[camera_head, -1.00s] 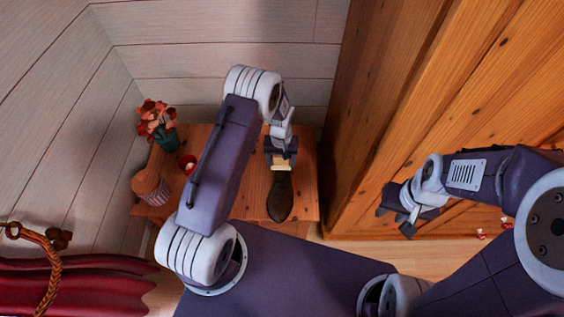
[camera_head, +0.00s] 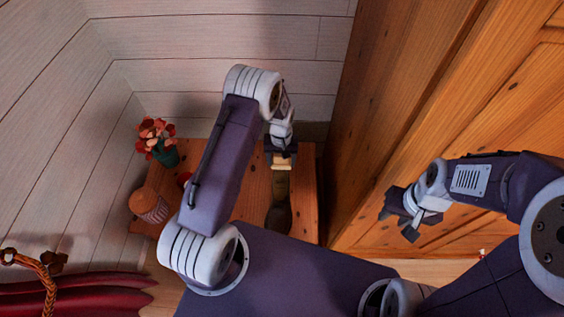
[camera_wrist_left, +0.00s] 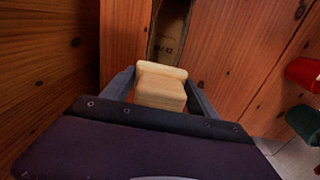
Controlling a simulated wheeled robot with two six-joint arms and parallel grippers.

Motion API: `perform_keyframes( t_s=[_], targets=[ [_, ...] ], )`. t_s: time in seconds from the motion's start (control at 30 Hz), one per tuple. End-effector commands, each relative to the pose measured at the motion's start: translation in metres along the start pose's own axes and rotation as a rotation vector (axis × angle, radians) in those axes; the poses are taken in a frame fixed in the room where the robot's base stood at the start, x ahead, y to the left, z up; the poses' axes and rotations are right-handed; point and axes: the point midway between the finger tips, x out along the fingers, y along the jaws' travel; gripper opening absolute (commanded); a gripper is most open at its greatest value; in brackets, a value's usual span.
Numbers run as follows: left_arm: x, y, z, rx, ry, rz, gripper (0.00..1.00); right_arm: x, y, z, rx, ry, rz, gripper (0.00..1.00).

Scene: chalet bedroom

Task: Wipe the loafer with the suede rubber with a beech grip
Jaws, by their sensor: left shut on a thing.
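The loafer (camera_head: 278,217) is a dark brown shoe on the wooden table, its toe pointing toward me and its tan insole (camera_head: 279,187) showing. My left gripper (camera_head: 281,153) is shut on the suede rubber's pale beech grip (camera_head: 281,165), at the loafer's far end. In the left wrist view, the gripper (camera_wrist_left: 160,92) holds the beech grip (camera_wrist_left: 161,80) between its fingers. The loafer's insole (camera_wrist_left: 166,40) with printed marks lies just beyond it. The rubber's underside is hidden, so contact with the loafer cannot be told. My right gripper (camera_head: 398,221) is open and empty, off to the right.
On the table (camera_head: 248,205) to the left stand a potted plant with red flowers (camera_head: 157,138), a round ribbed pot (camera_head: 149,207) and a red object (camera_head: 184,180) partly behind my arm. A wooden cabinet (camera_head: 400,130) rises on the right. A plank wall closes the back.

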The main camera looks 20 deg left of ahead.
Motion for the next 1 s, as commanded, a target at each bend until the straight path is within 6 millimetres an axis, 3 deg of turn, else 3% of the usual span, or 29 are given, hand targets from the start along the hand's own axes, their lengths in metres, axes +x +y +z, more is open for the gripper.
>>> perform_keyframes(
  t_s=[0.53,1.0],
  targets=[
    [-0.052,-0.004,-0.002,0.002,-0.001,0.000,0.30,-0.045,-0.001,-0.005,0.000,0.000,0.000,0.36],
    [-0.055,-0.004,-0.002,0.003,-0.002,0.000,0.30,-0.047,-0.001,-0.005,0.000,0.000,0.000,0.36]
  ],
)
